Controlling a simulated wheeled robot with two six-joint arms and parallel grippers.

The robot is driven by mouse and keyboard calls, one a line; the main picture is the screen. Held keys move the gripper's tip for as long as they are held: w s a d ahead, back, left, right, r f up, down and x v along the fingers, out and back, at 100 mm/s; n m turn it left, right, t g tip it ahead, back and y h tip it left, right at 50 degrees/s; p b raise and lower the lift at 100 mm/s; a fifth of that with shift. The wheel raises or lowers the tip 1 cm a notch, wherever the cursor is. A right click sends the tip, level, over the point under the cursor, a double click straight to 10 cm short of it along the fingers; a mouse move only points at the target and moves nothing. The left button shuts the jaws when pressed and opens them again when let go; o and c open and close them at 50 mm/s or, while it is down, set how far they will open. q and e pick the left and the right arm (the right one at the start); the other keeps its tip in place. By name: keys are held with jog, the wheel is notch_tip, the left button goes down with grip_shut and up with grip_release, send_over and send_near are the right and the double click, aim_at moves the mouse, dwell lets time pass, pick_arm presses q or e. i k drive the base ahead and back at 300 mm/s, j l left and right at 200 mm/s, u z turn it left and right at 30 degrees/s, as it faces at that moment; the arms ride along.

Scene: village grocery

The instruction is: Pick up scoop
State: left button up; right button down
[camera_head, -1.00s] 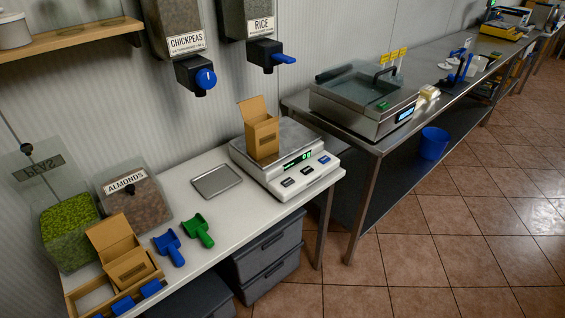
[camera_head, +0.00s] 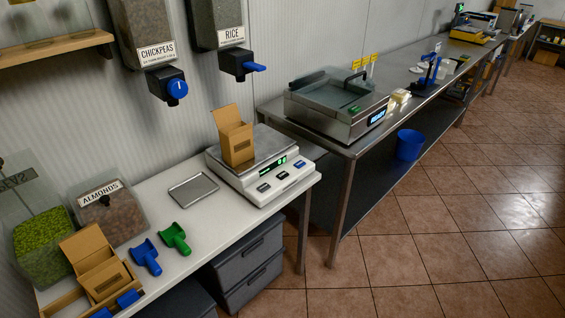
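Two scoops lie side by side on the white counter in the head view. The blue scoop (camera_head: 145,256) is on the left and the green scoop (camera_head: 175,238) is just to its right. Their handles point toward the counter's front edge. Both lie in front of the almonds bin (camera_head: 108,213), clear of it. Neither of my grippers shows in the view.
A scale (camera_head: 262,166) bears an open cardboard box (camera_head: 236,144). A metal tray (camera_head: 194,189) lies left of it. A wooden crate (camera_head: 60,299) with another open box (camera_head: 98,268) stands at the counter's left end. Grey drawers (camera_head: 250,265) are below. Tiled floor at right is clear.

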aim_at(148, 258)
jog(key=u, duration=1.15)
